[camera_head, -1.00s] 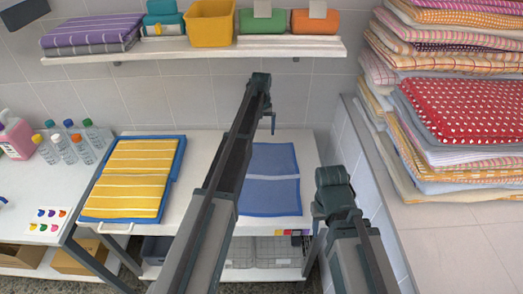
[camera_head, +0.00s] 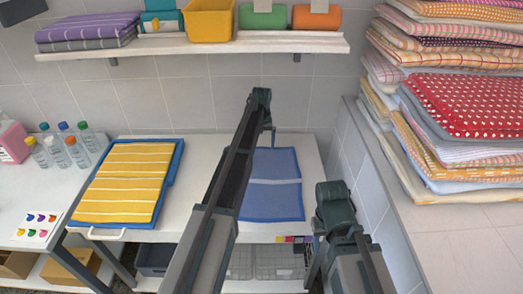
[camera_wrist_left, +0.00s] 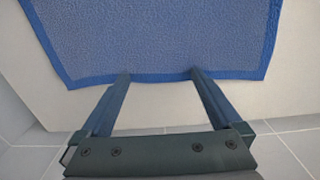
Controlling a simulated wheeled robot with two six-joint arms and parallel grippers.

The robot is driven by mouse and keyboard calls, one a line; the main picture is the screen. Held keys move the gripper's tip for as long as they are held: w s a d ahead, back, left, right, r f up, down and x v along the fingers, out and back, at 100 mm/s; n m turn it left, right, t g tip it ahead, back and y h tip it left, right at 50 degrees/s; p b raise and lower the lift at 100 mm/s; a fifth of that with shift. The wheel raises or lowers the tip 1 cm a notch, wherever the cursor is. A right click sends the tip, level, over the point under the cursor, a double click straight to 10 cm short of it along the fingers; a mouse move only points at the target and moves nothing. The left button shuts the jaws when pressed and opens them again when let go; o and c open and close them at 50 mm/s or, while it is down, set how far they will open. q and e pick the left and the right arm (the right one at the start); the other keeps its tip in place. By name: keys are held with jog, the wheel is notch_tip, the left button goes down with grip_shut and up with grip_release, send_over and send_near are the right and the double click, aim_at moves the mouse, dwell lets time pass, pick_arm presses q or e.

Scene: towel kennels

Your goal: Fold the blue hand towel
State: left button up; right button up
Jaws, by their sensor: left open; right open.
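The blue hand towel (camera_head: 273,205) lies flat and spread out on the white table, with a pale stripe across its middle. My left arm hides its left part in the head view. My left gripper (camera_head: 269,132) is over the towel's far edge. In the left wrist view the gripper (camera_wrist_left: 158,75) is open, both fingertips at the edge of the towel (camera_wrist_left: 160,40), with nothing seen gripped between them. My right gripper (camera_head: 330,212) is to the right of the towel's near right corner, apart from it. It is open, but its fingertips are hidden.
A yellow striped towel on a blue one (camera_head: 125,185) lies on the table's left. A wall shelf (camera_head: 200,47) holds folded towels and a yellow bin (camera_head: 209,20). A tall towel stack (camera_head: 465,105) stands on the right counter. Bottles (camera_head: 60,150) stand at left.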

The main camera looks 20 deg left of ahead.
pick_arm(q)
grip_shut()
dwell(0.8)
